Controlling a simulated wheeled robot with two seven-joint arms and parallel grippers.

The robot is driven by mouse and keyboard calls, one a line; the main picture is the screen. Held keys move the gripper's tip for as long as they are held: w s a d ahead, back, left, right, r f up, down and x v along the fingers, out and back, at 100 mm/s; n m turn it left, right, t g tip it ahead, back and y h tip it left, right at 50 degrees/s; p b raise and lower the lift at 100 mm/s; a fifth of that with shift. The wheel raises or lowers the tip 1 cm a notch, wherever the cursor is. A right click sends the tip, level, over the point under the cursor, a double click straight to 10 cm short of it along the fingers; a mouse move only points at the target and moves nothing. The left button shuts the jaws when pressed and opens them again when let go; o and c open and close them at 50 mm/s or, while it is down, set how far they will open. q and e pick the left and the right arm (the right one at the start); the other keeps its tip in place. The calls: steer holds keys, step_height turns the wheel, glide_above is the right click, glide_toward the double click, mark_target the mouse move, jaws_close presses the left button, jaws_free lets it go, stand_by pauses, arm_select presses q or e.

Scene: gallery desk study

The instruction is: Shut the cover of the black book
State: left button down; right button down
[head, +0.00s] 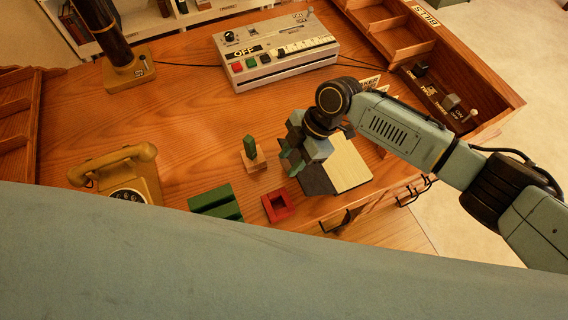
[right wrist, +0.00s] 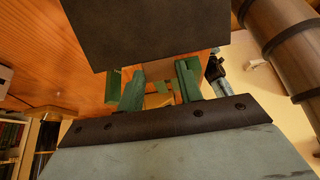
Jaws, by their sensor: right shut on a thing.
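The black book lies open near the desk's front edge in the head view, with its dark cover (head: 319,179) on the left and a pale page side (head: 350,162) on the right. My right gripper (head: 291,163) is at the far left part of the dark cover, its green fingers pointing down. In the right wrist view, a dark flat panel (right wrist: 145,32), which looks like the cover, crosses in front of the green fingertips (right wrist: 158,85). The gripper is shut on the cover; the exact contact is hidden. My left gripper is not in view.
A small wooden stand with a green piece (head: 251,155), a red square frame (head: 277,206) and a green block (head: 215,202) are left of the book. A yellow telephone (head: 120,178) is farther left. A grey control box (head: 275,50) stands behind. The middle-left desk is clear.

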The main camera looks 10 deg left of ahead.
steer(key=shift+w+d+r+g+y+b, duration=0.4)
steer(key=shift+d+r+y, duration=0.1)
steer(key=shift+d, duration=0.05)
